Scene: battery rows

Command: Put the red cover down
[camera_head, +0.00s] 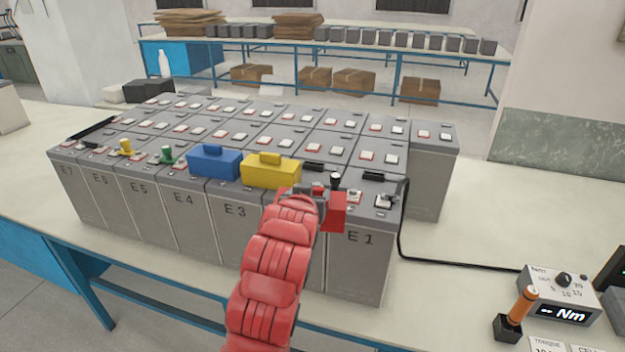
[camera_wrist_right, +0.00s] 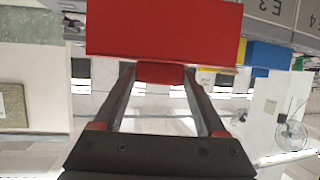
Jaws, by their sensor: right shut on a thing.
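The red cover (camera_head: 334,212) shows at the front edge of the battery row by cell E1 (camera_head: 358,262), partly hidden behind my right gripper (camera_head: 318,198). In the right wrist view the cover (camera_wrist_right: 165,28) fills the top middle, and my right gripper (camera_wrist_right: 160,82) is shut on its small red handle. I cannot tell whether the cover touches a battery. A blue cover (camera_head: 214,161) and a yellow cover (camera_head: 270,171) sit on the front row, left of my gripper. My left gripper is not in view.
A black cable (camera_head: 402,220) runs from the E1 corner to a torque meter (camera_head: 555,290). An orange-handled tool (camera_head: 522,305) stands beside it. Yellow (camera_head: 125,147) and green (camera_head: 167,155) caps stand on the front row's left. The bench right of the batteries (camera_head: 465,235) is mostly clear.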

